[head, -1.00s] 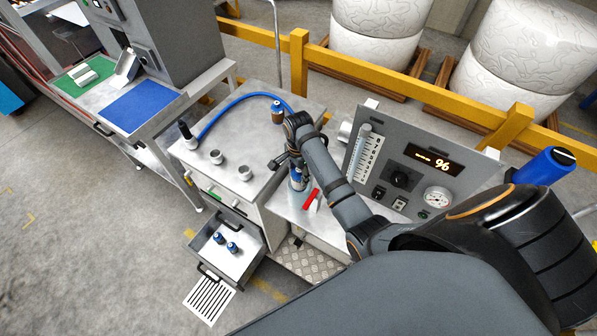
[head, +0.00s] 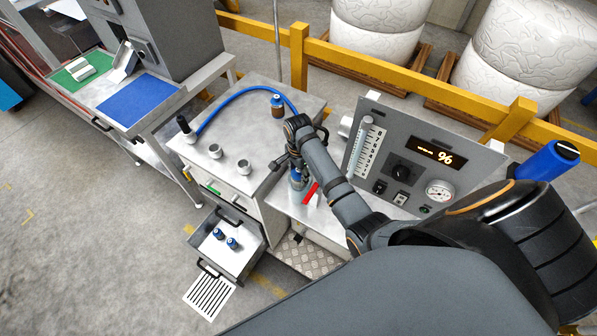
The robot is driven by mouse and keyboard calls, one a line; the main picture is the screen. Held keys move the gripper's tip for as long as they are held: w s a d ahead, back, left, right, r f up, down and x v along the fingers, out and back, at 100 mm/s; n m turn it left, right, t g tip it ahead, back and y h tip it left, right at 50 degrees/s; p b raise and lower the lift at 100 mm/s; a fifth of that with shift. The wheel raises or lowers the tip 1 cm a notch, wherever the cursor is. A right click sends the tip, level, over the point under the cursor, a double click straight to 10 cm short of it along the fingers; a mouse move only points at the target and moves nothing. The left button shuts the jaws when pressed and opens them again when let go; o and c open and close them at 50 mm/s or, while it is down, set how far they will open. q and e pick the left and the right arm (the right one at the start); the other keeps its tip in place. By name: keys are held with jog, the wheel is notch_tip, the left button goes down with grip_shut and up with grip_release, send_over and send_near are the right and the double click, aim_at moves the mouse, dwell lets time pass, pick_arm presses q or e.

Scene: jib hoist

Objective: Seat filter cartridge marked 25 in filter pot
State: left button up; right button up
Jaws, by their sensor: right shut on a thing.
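My right gripper (head: 284,161) is over the right edge of the grey bench, beside the control panel. It appears shut on a small blue cylinder (head: 298,179), partly hidden by the fingers and wrist; no number on it is readable. Two small blue cartridges (head: 219,233) (head: 232,243) stand in the open drawer; their marks are too small to read. I cannot tell which item is the filter pot. My left gripper is not in view.
Two small metal cups (head: 215,151) (head: 243,167) stand on the bench top (head: 225,135). A blue hose (head: 230,101) curves along its back. The control panel (head: 410,160) with its gauge stands right of my gripper. A red item (head: 310,193) lies on the lower shelf.

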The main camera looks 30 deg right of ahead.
jog(key=shift+f, duration=0.35)
jog(key=o, duration=1.2)
jog(key=shift+o, duration=0.2)
jog(key=shift+r, duration=0.4)
notch_tip(320, 180, up, 7)
jog(key=shift+f, duration=0.1)
jog(key=shift+f, duration=0.1)
